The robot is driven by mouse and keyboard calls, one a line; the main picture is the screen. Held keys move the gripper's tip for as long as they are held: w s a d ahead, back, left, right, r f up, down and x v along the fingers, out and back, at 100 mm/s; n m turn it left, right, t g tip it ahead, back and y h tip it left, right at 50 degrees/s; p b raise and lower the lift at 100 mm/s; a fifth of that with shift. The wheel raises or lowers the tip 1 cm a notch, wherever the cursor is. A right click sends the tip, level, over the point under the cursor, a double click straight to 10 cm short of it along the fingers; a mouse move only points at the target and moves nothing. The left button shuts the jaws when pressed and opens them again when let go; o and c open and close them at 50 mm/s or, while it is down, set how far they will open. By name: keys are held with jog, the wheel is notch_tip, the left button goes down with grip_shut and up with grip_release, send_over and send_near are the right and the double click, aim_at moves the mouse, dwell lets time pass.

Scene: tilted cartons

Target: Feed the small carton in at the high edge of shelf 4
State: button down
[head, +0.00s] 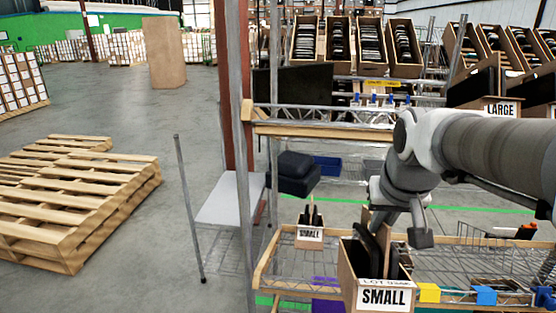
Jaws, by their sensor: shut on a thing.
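The small carton (384,297) is an open-topped tan box with a white label reading "SMALL". It stands at the lower middle of the head view, with dark flat items upright in it. My gripper (388,226) reaches down from the right to its back and is shut on it. The fingertips are partly hidden by the carton and its contents. The carton is in front of or over a wire shelf (282,262) with a wooden edge; I cannot tell whether it touches it. No shelf number is readable.
A second carton labelled "SMALL" (310,237) sits on the wire shelf to the left. A carton labelled "LARGE" (499,109) is at the upper right. A metal post (241,150) stands left. Yellow and blue clips (429,292) line the front edge.

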jog(key=shift+s+d+r, duration=0.15)
jog(key=shift+d+r, duration=0.05)
jog(key=shift+b, duration=0.3)
jog(key=w+d+f+b, duration=0.2)
jog(key=w+f+b, duration=0.1)
jog(key=w+f, duration=0.6)
jog(key=w+d+f+b, duration=0.2)
jog(key=w+f, duration=0.7)
jog(key=w, duration=0.8)
jog(key=shift+d+b, duration=0.4)
jog(key=shift+d, duration=0.35)
dwell(0.8)
jog(key=shift+s+f, duration=0.1)
jog(key=shift+f, duration=0.1)
dwell(0.9)
dwell(0.3)
